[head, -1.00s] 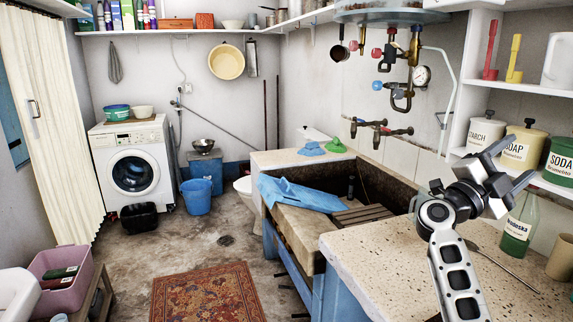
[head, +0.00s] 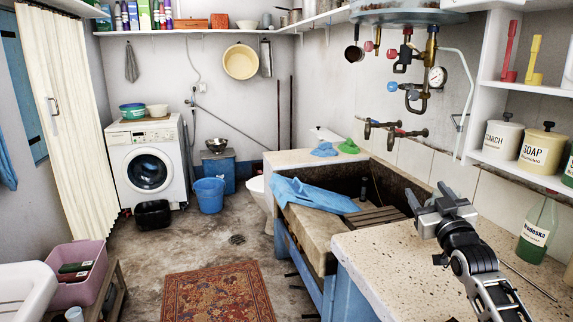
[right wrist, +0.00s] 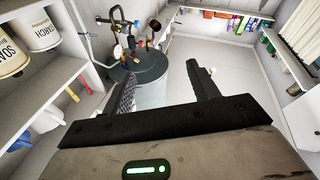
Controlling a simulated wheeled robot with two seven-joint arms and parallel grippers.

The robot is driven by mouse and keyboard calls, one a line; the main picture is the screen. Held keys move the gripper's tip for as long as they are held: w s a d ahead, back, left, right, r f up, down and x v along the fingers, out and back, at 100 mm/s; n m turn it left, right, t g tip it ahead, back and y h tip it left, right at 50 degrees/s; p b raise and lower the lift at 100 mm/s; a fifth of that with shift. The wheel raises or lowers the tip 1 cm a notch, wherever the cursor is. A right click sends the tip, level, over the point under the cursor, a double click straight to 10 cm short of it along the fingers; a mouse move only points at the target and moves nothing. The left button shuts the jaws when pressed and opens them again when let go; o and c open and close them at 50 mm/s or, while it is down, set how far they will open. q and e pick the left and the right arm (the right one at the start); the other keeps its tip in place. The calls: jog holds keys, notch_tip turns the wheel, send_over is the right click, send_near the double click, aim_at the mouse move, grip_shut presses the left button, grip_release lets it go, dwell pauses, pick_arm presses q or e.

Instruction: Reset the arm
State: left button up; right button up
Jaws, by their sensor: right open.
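My right gripper (head: 430,203) is raised over the speckled stone counter (head: 385,256) at the right of the head view. Its jaws are open, with nothing between them. In the right wrist view the two dark fingers (right wrist: 165,88) stand apart, and the grey water tank (right wrist: 138,68) and pale wall show beyond them. My left gripper is in neither view.
The stone trough (head: 318,227) holds a blue cloth (head: 312,195) over its edge, left of my right gripper. A bottle (head: 537,228) stands on the counter to the right. Shelves with canisters (head: 541,150) hang above.

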notch_tip(320, 180, down, 5)
jog(key=d+g+h, duration=0.2)
jog(key=g, duration=0.1)
jog(key=s+a+f+g+y, duration=0.1)
jog(key=s+a+f, duration=0.35)
jog(key=f, duration=0.35)
jog(key=s+a+f+g+y, duration=0.1)
jog(key=s+a+f+g, duration=0.15)
jog(key=s+f, duration=0.45)
jog(key=s+a+f+g, duration=0.1)
jog(key=s+a+f, duration=0.3)
jog(key=s, duration=0.5)
jog(key=s+a+f+g+y, duration=0.1)
jog(key=s+a+f, duration=0.3)
jog(key=s, duration=0.4)
jog(key=s+a+f+g+y, duration=0.1)
jog(key=s+a+f, duration=0.3)
jog(key=s, duration=0.5)
jog(key=shift+s+a+f+g, duration=0.15)
jog(key=shift+s+f+g, duration=0.2)
